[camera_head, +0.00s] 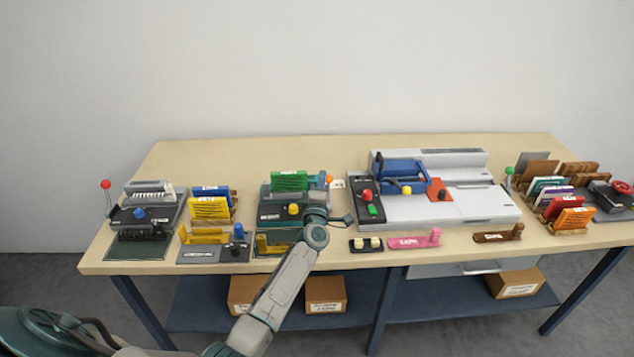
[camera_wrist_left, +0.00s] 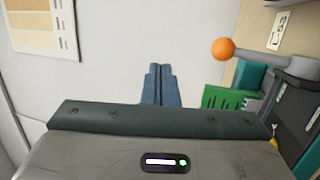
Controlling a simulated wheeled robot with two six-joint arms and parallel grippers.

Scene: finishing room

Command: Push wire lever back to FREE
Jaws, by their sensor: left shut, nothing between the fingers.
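A lever with an orange ball knob (camera_head: 329,179) stands at the right rear of the dark machine (camera_head: 268,205) with green blocks on top. In the left wrist view the orange knob (camera_wrist_left: 223,49) and its grey rod show large at the upper right, beside the green block (camera_wrist_left: 225,97). My left gripper (camera_head: 347,219) is over the right side of this machine, partly hidden by its own wrist. Its fingers (camera_wrist_left: 160,85) are shut and empty, to the left of the knob in the wrist view and apart from it. I cannot read a FREE mark.
A red-ball lever (camera_head: 106,185) stands on the left machine, a green-ball lever (camera_head: 509,171) at the right. A grey-white machine with a blue clamp (camera_head: 400,172) stands close right. Yellow blocks (camera_head: 209,208) stand left. The table's rear strip (camera_head: 260,150) is clear.

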